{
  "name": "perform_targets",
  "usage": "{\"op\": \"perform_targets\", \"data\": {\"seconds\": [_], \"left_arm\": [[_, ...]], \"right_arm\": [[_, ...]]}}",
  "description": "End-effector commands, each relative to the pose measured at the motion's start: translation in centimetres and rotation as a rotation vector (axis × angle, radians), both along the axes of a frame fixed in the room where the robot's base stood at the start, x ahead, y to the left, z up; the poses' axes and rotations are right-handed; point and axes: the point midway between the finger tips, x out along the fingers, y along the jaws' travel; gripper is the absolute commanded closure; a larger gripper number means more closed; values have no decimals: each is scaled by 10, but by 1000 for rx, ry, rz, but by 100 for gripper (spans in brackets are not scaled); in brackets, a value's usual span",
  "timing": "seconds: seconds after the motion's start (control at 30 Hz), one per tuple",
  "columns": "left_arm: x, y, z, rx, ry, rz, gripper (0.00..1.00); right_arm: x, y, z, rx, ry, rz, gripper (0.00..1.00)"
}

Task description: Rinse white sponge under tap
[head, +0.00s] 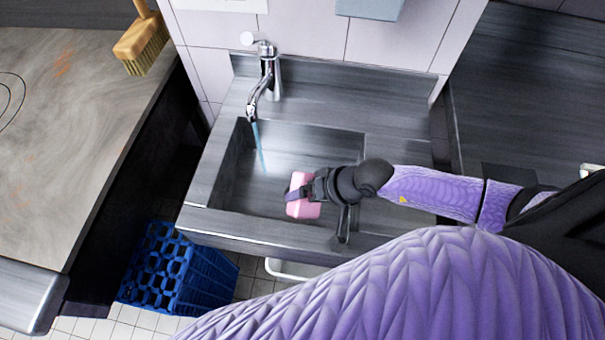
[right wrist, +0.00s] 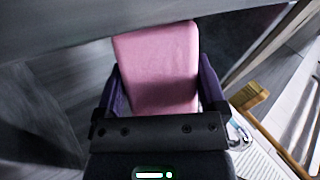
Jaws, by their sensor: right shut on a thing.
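My right gripper (head: 303,194) is shut on a pink sponge (head: 304,209), held over the front part of the sink basin (head: 225,190). The sponge looks pink, not white. In the right wrist view the sponge (right wrist: 158,68) sits between the two purple fingers of the gripper (right wrist: 158,90). The chrome tap (head: 268,75) stands at the back of the sink. A thin blue stream of water (head: 258,143) runs from its spout into the basin. The sponge is apart from the stream, in front and to the right of it. My left gripper is not in view.
A blue crate (head: 160,262) stands on the tiled floor at the front left of the sink. A worn counter (head: 60,150) lies to the left, with a brush (head: 141,42) at its back. A dark worktop (head: 520,90) lies to the right.

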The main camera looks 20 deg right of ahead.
Motion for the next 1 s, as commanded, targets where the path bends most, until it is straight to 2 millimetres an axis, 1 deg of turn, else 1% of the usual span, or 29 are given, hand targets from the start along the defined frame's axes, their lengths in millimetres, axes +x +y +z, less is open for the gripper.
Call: {"op": "perform_targets", "data": {"seconds": [0.07,0.2,0.77,0.9,1.0], "left_arm": [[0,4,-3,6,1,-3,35],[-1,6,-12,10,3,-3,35],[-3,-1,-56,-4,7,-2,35],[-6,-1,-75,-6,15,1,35],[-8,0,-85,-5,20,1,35]], "right_arm": [[4,2,-3,1,-3,-1,65],[19,9,-6,4,-3,-1,65],[88,43,-23,4,0,-1,65],[105,51,-29,2,-1,2,65],[114,55,-30,2,2,1,65]]}}
